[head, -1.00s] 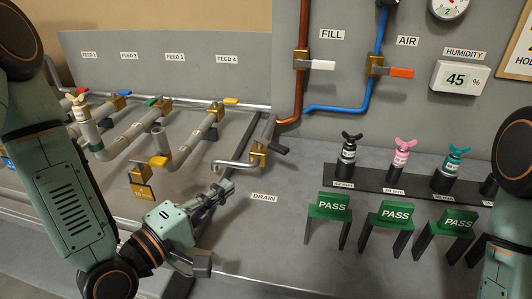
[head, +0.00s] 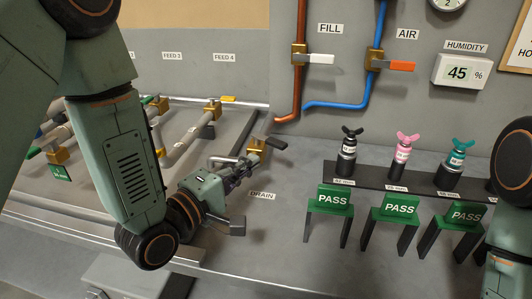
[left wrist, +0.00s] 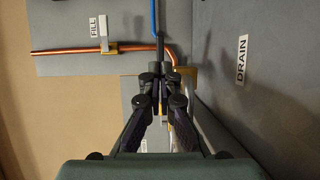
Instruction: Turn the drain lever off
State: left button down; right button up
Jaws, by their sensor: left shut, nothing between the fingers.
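The drain valve has a brass body (head: 257,145) on a silver pipe. Its dark lever (head: 276,143) points to the right. The DRAIN label (head: 262,196) is on the grey surface in front of it, and also shows in the left wrist view (left wrist: 241,60). My left gripper (head: 252,158) is shut and empty, with its fingertips just in front of the brass body. I cannot tell whether they touch. In the left wrist view the closed fingertips (left wrist: 161,72) cover part of the valve, and the lever is not clear there. My right gripper is out of view.
The FILL valve's white lever (head: 320,58) and the AIR valve's orange lever (head: 402,66) are on the back wall. A dark rack (head: 376,178) with several bottles and green PASS stands (head: 333,201) are to the right. Feed pipes (head: 182,150) are at the left.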

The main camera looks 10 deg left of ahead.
aim_at(273, 145)
pick_arm(q)
jog(key=x, duration=0.4)
jog(key=shift+w+d, duration=0.2)
jog(key=shift+w, duration=0.05)
jog(key=shift+w+d, duration=0.2)
jog(key=shift+w, duration=0.4)
jog(key=shift+s, duration=0.1)
jog(key=shift+a, duration=0.1)
